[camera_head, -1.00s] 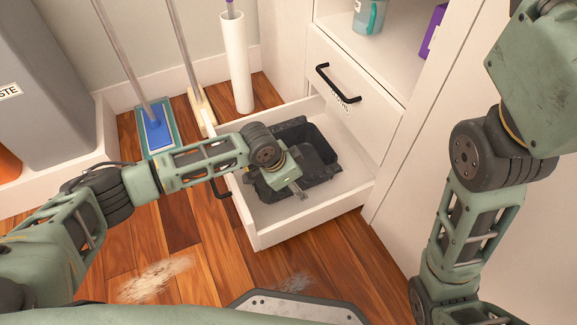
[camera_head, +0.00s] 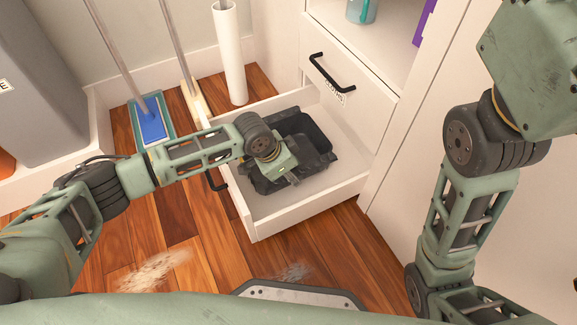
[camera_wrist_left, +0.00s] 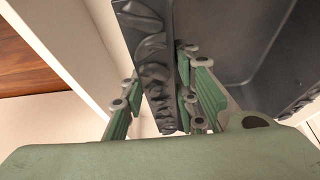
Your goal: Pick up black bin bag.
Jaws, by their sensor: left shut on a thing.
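The black bin bag (camera_head: 310,138) lies in the open white drawer (camera_head: 312,208). It looks like a dark open box shape with a crumpled rim. My left gripper (camera_head: 292,181) reaches down over the bag's near side and hides part of it. In the left wrist view, the fingers of my left gripper (camera_wrist_left: 160,100) stand on either side of the bag's crumpled edge (camera_wrist_left: 153,55), shut on it. The bag still sits low within the drawer. My right arm shows at the right, but its gripper is out of view.
A closed drawer with a black handle (camera_head: 331,73) is above the open one. A white roll (camera_head: 229,55), a blue mop head (camera_head: 151,121) and a grey bin (camera_head: 40,80) stand to the left. Wooden floor (camera_head: 190,230) lies in front.

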